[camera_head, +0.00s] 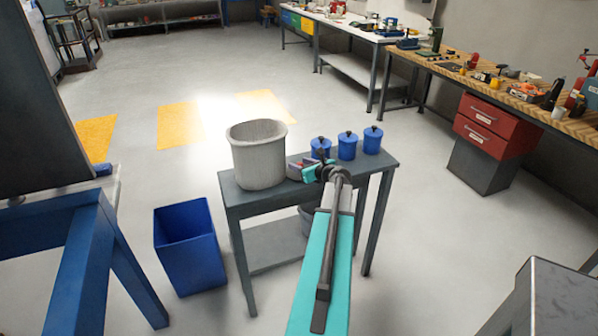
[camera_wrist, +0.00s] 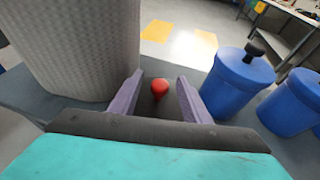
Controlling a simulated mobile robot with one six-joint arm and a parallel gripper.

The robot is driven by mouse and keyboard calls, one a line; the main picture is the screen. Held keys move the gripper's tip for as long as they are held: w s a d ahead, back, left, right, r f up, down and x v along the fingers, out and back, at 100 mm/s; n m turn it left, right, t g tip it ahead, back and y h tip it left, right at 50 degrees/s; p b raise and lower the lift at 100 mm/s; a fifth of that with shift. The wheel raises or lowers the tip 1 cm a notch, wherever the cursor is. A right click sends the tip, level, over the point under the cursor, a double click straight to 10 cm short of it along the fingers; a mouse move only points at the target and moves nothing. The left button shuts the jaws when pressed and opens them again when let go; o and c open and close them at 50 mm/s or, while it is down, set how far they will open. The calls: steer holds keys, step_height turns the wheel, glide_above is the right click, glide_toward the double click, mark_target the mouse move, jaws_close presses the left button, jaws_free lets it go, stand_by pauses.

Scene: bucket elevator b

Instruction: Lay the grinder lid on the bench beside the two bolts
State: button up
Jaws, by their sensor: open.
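I cannot make out a grinder lid or two bolts for certain in either view. My gripper (camera_head: 297,168) is over the small dark grey bench (camera_head: 232,196), between a grey bucket and blue canisters. In the wrist view my gripper (camera_wrist: 159,92) has its two purple fingers apart. A small red round-topped object (camera_wrist: 160,86) shows in the gap between them, apart from both fingers. Whether it stands on the bench or is fixed to something is unclear. In the head view my gripper and arm hide that part of the bench.
The tall grey bucket (camera_head: 258,160) stands left of my gripper, very close in the wrist view (camera_wrist: 75,45). Three lidded blue canisters (camera_head: 347,148) stand to the right. A blue bin (camera_head: 190,250) is on the floor. A wooden workbench (camera_head: 510,85) holds tools.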

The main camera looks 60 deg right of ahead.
steer(key=shift+w+d+f, duration=0.15)
steer(key=shift+w+d, duration=0.05)
steer(key=shift+w, duration=0.2)
jaws_close()
stand_by(0.4)
